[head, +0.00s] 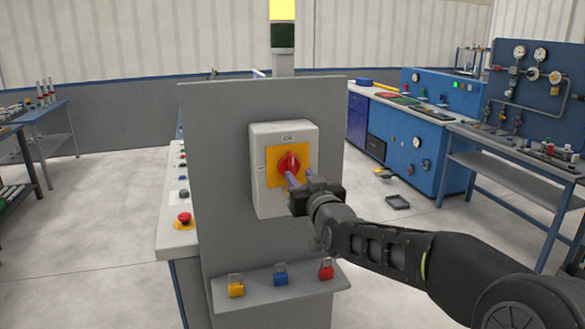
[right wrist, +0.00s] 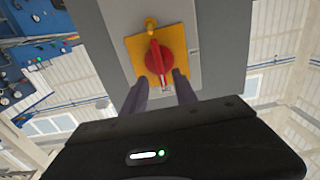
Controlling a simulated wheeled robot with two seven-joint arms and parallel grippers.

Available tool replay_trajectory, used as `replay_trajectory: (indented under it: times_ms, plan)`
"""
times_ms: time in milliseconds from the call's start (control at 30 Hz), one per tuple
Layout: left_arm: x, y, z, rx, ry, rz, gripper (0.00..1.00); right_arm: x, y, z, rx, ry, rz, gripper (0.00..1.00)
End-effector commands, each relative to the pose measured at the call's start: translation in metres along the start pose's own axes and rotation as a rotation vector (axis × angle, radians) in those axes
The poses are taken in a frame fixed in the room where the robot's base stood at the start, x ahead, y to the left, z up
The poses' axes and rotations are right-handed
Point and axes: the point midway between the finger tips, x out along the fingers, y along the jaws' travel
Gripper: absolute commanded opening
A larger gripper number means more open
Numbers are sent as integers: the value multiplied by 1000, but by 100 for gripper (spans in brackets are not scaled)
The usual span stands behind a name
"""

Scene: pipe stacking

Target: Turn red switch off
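The red rotary switch (head: 289,163) sits on a yellow plate (head: 273,172) on a pale grey box (head: 262,206) fixed to a grey panel. In the right wrist view the red switch (right wrist: 158,58) points along the length of the picture, slightly tilted. My right gripper (head: 300,178) is in front of the switch. In the right wrist view its two fingers (right wrist: 160,85) are apart, one on each side of the switch's lower end. Whether they touch it I cannot tell. My left gripper is not in view.
A shelf (head: 280,293) below carries yellow, blue and red padlocks. A console (head: 182,240) with a red emergency button (head: 184,218) stands left of the panel. A blue bench (head: 415,150) with gauges stands behind at the right.

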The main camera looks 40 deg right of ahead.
Motion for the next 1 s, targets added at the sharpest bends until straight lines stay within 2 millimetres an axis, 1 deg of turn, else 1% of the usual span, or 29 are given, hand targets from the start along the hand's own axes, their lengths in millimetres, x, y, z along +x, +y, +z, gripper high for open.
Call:
replay_trajectory:
  times_ms: [33, 200, 300, 400, 733, 1000]
  plan:
    - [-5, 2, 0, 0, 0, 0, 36, 8, -1, -1, 0, -3, -1, 34]
    - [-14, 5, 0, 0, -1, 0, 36, 35, -1, -1, 0, -3, -2, 34]
    - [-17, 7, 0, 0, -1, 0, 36, 48, -1, -2, 0, -2, -1, 34]
    - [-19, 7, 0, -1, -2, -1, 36, 56, -1, -1, 1, -1, -1, 34]
    - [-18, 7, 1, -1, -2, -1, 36, 58, 0, 0, 1, 0, -1, 33]
    - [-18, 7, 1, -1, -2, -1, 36, 58, 0, 0, 1, 0, -1, 11]
